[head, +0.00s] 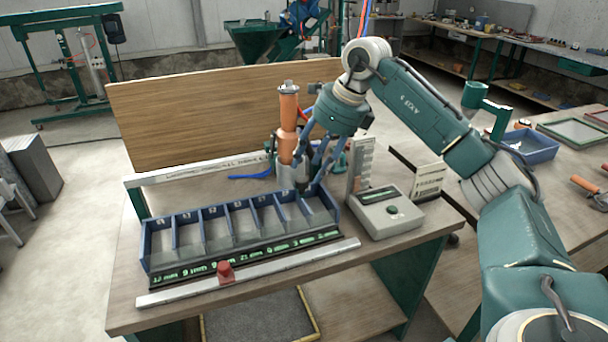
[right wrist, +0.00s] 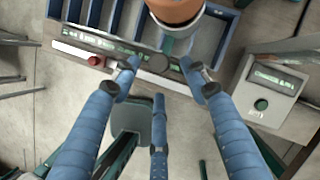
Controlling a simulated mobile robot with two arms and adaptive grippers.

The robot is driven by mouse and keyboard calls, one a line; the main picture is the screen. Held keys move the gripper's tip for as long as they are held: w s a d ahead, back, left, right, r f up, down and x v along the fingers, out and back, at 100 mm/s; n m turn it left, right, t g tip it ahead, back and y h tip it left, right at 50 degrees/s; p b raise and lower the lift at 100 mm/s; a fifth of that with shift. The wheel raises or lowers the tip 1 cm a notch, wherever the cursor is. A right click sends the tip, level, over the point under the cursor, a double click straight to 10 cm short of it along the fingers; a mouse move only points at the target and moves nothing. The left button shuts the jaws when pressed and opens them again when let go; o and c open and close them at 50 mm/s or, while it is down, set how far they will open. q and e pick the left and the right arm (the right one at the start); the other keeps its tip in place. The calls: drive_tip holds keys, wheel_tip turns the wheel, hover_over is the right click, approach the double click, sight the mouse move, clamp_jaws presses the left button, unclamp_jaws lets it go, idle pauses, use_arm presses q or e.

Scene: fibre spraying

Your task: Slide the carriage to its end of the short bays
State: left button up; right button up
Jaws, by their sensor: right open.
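A red carriage (head: 225,271) sits on the pale rail (head: 300,262) along the front of the blue bay tray (head: 147,240), left of the rail's middle. It also shows in the right wrist view (right wrist: 97,61), left of my fingers. The bays differ little in width from here, and most markings on the dark strip are too small to read. My right gripper (head: 312,178) is open above the tray's back right, apart from the carriage. In the right wrist view its blue fingers (right wrist: 161,72) are spread with nothing between them. My left gripper is not in view.
An orange cylinder (head: 288,112) stands close beside my right gripper, at the tray's back. A grey box with a display and green button (head: 382,222) stands right of the tray. A wooden board (head: 200,110) rises behind the bench. The strip in front of the rail is clear.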

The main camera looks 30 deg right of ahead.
sight(303, 179)
drive_tip(key=shift+p+x, duration=0.45)
drive_tip(key=shift+x, duration=2.25)
drive_tip(key=shift+a+r, duration=0.1)
drive_tip(key=shift+r, duration=0.05)
clamp_jaws()
